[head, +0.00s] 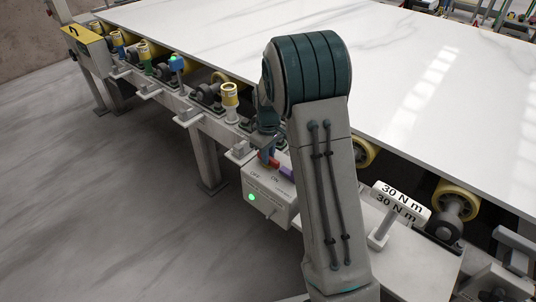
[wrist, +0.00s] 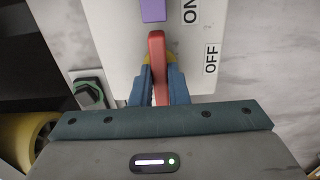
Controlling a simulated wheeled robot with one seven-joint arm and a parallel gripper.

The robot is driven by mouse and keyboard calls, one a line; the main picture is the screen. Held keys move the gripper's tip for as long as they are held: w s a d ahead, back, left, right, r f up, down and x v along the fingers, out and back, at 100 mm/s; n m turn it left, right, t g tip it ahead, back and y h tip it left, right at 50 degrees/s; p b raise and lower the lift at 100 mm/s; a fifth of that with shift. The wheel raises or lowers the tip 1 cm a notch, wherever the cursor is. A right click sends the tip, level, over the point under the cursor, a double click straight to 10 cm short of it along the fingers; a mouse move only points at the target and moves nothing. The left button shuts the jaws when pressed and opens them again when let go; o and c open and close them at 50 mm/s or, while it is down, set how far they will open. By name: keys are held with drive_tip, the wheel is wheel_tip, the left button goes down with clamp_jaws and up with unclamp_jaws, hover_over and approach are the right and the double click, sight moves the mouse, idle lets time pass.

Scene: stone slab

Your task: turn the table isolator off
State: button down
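The isolator is a pale box (head: 272,204) at the slab table's near side, with OFF and ON labels and a lit green light (head: 251,197). Its red handle (head: 268,161) shows at the top of the box, partly hidden by my gripper. In the wrist view the red handle (wrist: 158,62) stands between the two blue fingers of my gripper (wrist: 159,78), which appear to be closed against its sides. A purple part (wrist: 153,10) lies just beyond the handle's tip. The ON label (wrist: 190,11) and OFF label (wrist: 211,58) are right of the handle.
A large white marble slab (head: 300,45) lies on yellow rollers (head: 457,200) behind the box. Clamps and brackets line the table edge. A "30 N m" sign (head: 401,200) stands to the right. Grey floor (head: 90,200) is free at the left.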

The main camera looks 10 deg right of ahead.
drive_tip(key=shift+m, duration=0.3)
drive_tip(key=m+p, duration=0.1)
drive_tip(key=m, duration=0.2)
drive_tip(key=shift+r+m, duration=0.1)
drive_tip(key=shift+m, duration=0.2)
drive_tip(key=m+p, duration=0.1)
drive_tip(key=m, duration=0.3)
drive_tip(key=m+p, duration=0.1)
drive_tip(key=m, duration=0.4)
drive_tip(key=m+p, duration=0.2)
drive_tip(key=m, duration=0.2)
drive_tip(key=shift+m, duration=0.3)
idle(0.3)
drive_tip(key=c, duration=1.4)
unclamp_jaws()
